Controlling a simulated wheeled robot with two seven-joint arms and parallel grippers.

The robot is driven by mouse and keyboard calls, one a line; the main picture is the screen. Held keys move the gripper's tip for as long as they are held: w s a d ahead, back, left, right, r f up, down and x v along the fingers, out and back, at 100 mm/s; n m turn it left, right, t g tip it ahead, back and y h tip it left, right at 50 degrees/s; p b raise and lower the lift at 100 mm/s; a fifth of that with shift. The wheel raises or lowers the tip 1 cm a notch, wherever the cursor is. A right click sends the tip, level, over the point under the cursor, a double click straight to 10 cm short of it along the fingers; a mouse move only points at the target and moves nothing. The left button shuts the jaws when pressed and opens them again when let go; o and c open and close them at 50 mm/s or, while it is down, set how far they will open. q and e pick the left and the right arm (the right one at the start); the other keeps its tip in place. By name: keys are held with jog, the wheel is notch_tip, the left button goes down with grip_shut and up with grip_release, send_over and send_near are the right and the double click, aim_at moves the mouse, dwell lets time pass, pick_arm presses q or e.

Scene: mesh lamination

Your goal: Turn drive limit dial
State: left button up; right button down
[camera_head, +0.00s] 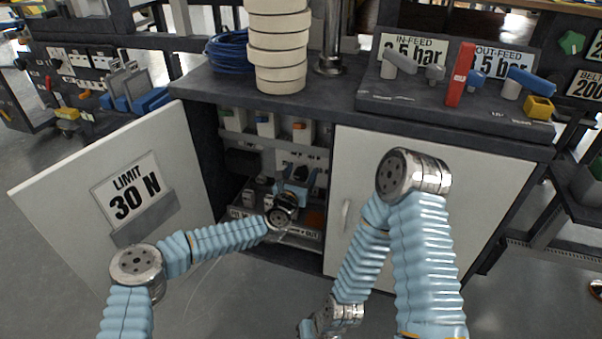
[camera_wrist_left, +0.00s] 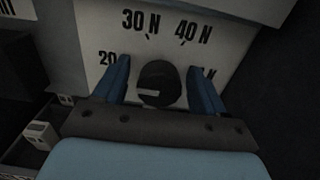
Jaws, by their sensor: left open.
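The drive limit dial (camera_wrist_left: 158,83) is a dark round knob with a light mark on its lower left. It sits on a pale scale plate (camera_wrist_left: 168,38) that reads 20, 30 and 40 N, with another label partly hidden by a finger. My left gripper (camera_wrist_left: 158,68) is open, with one blue finger on each side of the dial. I cannot tell whether the fingers touch it. In the head view my left gripper (camera_head: 297,183) reaches inside the open cabinet and hides the dial. My right arm's end shows low in the picture, with its jaws unclear.
The open cabinet door (camera_head: 180,150) at left carries a "LIMIT 30 N" card (camera_head: 128,190). A closed white door (camera_head: 460,170) is on the right. Several coloured switches (camera_head: 265,123) sit on the shelf above my gripper. White rolls (camera_head: 278,45) stand on the cabinet top.

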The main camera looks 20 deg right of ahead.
pick_arm(q)
jog(key=shift+w+d, duration=0.1)
jog(key=c, duration=1)
jog(key=shift+f+m+b, duration=0.2)
jog(key=shift+m+b, duration=0.3)
jog(key=shift+b, duration=0.35)
jog(key=m+b, duration=0.6)
jog(key=b, duration=0.1)
jog(key=shift+d+m+b, duration=0.15)
jog(key=shift+m+b, duration=0.15)
jog(key=shift+m, duration=0.1)
jog(key=shift+r+m+b, duration=0.1)
jog(key=shift+m+b, duration=1.45)
jog(key=shift+m, duration=0.45)
jog(key=shift+d, duration=0.1)
jog(key=shift+s, duration=0.2)
jog(key=o, duration=1)
